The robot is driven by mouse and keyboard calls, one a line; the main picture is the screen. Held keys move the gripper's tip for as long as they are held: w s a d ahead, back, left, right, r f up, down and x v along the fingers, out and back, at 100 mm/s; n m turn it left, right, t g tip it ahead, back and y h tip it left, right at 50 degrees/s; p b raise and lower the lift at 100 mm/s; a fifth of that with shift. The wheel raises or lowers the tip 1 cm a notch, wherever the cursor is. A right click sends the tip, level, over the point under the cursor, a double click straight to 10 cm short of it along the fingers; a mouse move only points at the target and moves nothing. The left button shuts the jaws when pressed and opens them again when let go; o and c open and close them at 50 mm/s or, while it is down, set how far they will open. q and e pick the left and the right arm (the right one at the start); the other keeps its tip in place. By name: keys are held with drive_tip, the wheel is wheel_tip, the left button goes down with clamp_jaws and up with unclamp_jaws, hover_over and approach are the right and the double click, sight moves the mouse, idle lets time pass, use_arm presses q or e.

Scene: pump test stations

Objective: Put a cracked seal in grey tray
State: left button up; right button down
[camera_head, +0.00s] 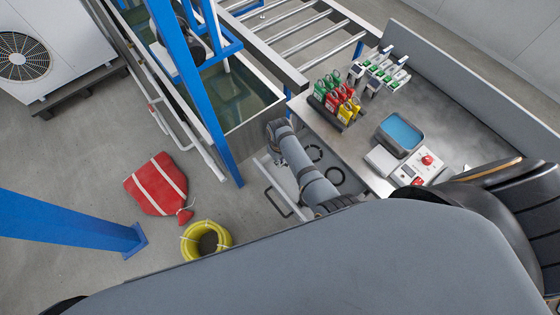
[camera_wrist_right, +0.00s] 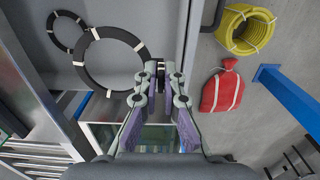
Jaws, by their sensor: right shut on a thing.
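My right gripper (camera_wrist_right: 161,68) has its fingers closed on a black ring seal with white marks (camera_wrist_right: 105,37). The seal hangs at the fingertips, above a pale grey surface. I cannot make out a crack in it. A smaller black ring (camera_wrist_right: 66,32) lies beyond it. In the head view my right arm reaches over the grey-floored area beside the bench; its fingers are hidden there. Black rings (camera_head: 335,175) show beside the arm. A grey-rimmed tray with a blue inside (camera_head: 380,132) stands on the bench. My left gripper is out of view.
The metal bench (camera_head: 350,150) carries a rack of red, green and yellow items (camera_head: 336,98) and a box with a red button (camera_head: 427,160). A blue post (camera_head: 205,90) and water tank (camera_head: 235,95) stand close. A red bag (camera_head: 150,190) and yellow hose coil (camera_head: 190,245) lie on the floor.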

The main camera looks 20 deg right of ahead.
drive_tip(key=shift+r, duration=2)
drive_tip(key=shift+s, duration=0.1)
